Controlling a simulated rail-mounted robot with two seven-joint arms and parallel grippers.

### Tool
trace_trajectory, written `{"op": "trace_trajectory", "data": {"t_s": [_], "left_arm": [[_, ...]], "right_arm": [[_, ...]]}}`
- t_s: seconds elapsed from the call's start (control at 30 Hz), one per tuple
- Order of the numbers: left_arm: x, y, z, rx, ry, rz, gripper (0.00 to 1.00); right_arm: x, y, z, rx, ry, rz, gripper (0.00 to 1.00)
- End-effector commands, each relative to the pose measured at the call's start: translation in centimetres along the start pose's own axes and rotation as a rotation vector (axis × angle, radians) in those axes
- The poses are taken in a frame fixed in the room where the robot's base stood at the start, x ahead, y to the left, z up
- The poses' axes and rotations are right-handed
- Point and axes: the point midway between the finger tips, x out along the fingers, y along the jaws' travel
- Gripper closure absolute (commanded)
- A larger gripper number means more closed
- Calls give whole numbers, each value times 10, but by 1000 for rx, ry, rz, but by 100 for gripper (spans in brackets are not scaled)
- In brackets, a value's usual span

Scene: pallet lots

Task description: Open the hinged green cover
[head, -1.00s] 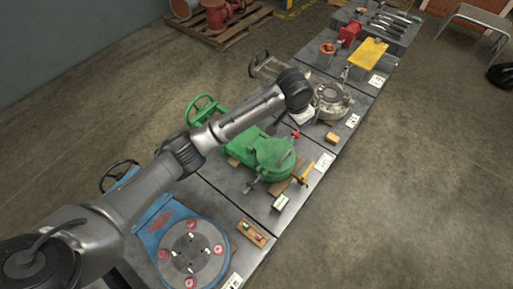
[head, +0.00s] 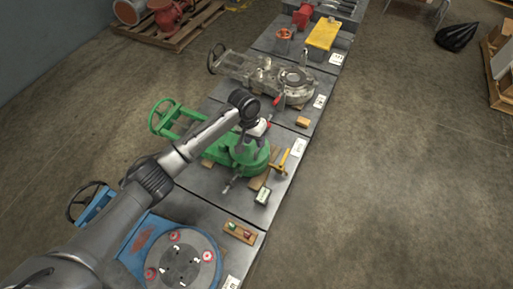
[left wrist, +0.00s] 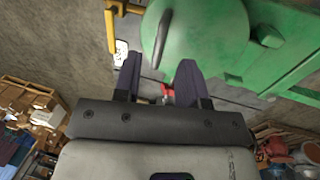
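The green machine has a round green cover (head: 250,164) at its right end, partly hidden by my left gripper in the head view. The cover looks closed. In the left wrist view the cover (left wrist: 208,28) fills the top middle, with a grey bar-like handle (left wrist: 166,38) on it. My left gripper (head: 242,150) is above the cover. In the left wrist view its two dark fingers (left wrist: 158,62) are apart and empty. The handle lies just ahead of the gap between the fingertips; contact cannot be told. My right gripper is not in view.
A yellow T-shaped piece (head: 281,163) stands right of the cover. A grey machine (head: 280,82) is behind and a blue machine (head: 150,243) nearer. Open floor lies to the right.

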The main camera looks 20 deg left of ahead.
Motion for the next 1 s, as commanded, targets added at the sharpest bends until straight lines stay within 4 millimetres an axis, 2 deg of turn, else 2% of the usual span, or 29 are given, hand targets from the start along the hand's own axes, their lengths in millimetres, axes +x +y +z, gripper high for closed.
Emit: {"op": "trace_trajectory", "data": {"t_s": [0.1,0.3,0.77,1.0], "left_arm": [[20,0,0,0,-1,-1,62],[37,-1,0,-1,0,-1,62],[43,0,0,0,1,-1,62],[43,0,0,0,1,-1,84]], "right_arm": [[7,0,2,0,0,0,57],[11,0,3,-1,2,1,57],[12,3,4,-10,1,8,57],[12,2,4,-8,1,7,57]]}}
